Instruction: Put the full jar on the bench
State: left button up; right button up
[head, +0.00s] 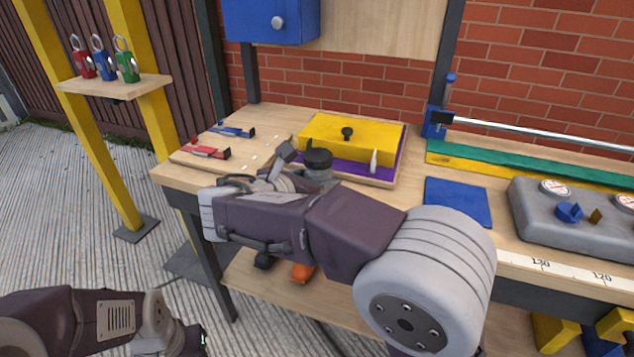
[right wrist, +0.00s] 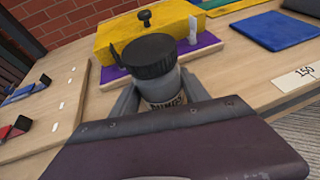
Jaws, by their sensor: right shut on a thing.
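A jar (head: 318,164) with a black lid stands upright in my right gripper (head: 290,172), over the wooden workbench (head: 262,122), in front of the yellow block. In the right wrist view the jar's lid and grey body with dark lettering (right wrist: 165,90) show between the fingers of my right gripper (right wrist: 158,98), which is shut on it. I cannot tell whether the jar's base touches the bench; my gripper hides it. My left gripper (head: 200,340) is at the lower left of the head view, low and away from the bench; its fingers are not clear.
A yellow block (head: 345,133) with a black knob sits on a purple mat (head: 391,168) behind the jar. Red (head: 208,152) and blue (head: 235,130) tools lie at the left. A blue mat (head: 458,202) and grey gauge box (head: 575,228) are at the right.

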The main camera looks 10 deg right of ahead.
jog(key=shift+f, duration=0.15)
jog(key=o, duration=1.6)
jog(key=p+v, duration=0.6)
jog(key=v, duration=0.6)
